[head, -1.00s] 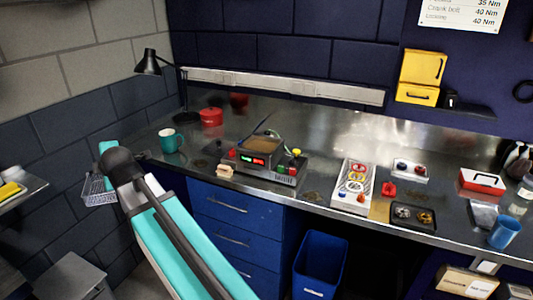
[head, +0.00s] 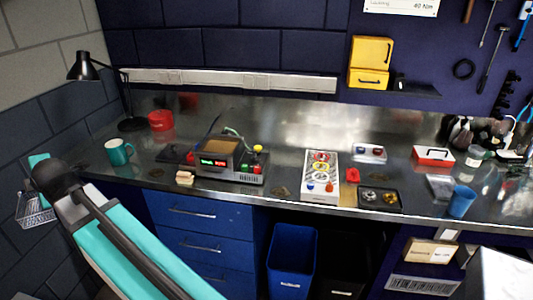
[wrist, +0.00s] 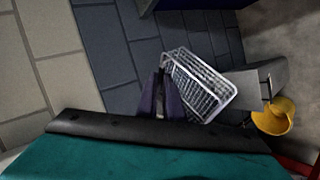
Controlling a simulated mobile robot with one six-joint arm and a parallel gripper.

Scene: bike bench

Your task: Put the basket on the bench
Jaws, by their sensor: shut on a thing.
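The basket (head: 34,208) is a wire mesh basket at the far left of the head view, beside the bench and lower than its top. In the wrist view the basket (wrist: 200,84) hangs at my gripper (wrist: 163,92), which is shut on its near edge. In the head view my arm hides the gripper's fingers. The bench (head: 290,190) has a shiny metal top with blue drawers below its left part. The basket is apart from the bench, off its left end.
On the bench stand a teal mug (head: 119,152), a black lamp (head: 84,66), a red pot (head: 160,120), a device with a red display (head: 230,165), a control panel (head: 320,178) and a blue cup (head: 461,201). A blue bin (head: 291,262) stands below. Bare metal shows between several items.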

